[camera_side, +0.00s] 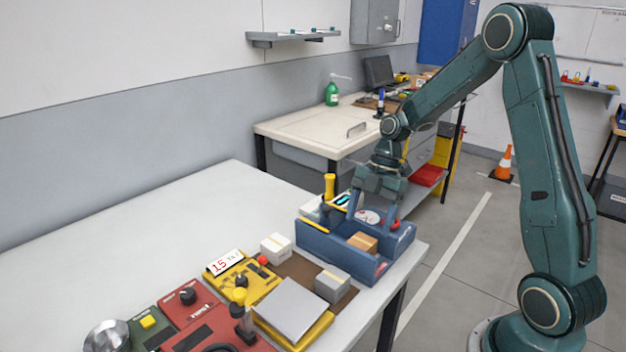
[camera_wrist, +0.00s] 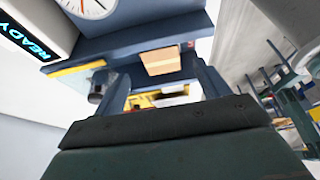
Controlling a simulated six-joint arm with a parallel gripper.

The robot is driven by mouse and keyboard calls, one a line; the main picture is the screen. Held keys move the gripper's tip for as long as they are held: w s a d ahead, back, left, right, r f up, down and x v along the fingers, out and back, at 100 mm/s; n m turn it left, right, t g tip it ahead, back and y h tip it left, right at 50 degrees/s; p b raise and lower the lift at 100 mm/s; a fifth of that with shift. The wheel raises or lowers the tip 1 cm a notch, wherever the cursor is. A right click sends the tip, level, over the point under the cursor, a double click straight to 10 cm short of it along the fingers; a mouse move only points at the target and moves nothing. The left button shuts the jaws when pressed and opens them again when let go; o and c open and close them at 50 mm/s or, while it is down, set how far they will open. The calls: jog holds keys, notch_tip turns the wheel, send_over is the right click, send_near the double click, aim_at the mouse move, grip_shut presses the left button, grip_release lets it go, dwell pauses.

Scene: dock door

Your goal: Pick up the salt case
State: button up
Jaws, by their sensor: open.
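No label marks any box as the salt case, so I cannot tell which it is. A small brown box (camera_side: 362,243) sits in the front part of a blue bench unit (camera_side: 345,262). It also shows in the wrist view (camera_wrist: 160,62), beyond and between my fingers. A white box (camera_side: 275,247) and a grey box (camera_side: 332,283) stand on the table, left of and in front of the unit. My gripper (camera_side: 377,210) is open above the unit, pointing down, behind the brown box in the side view. I see nothing held between the fingers (camera_wrist: 160,82).
The unit carries a round dial (camera_wrist: 92,6), a READY display (camera_wrist: 22,40) and a yellow-handled post (camera_side: 329,187). A yellow scale (camera_side: 292,308) with a grey plate and red and green devices crowd the table front. The table's left rear (camera_side: 150,235) is clear.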

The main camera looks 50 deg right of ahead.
aim_at(363, 240)
jog(key=shift+a+f, duration=0.2)
jog(key=shift+f, duration=0.4)
jog(key=shift+x, duration=2.6)
jog(key=shift+s+a, duration=0.1)
jog(key=shift+a, duration=0.05)
jog(key=shift+r, duration=0.1)
jog(key=c, duration=1.1)
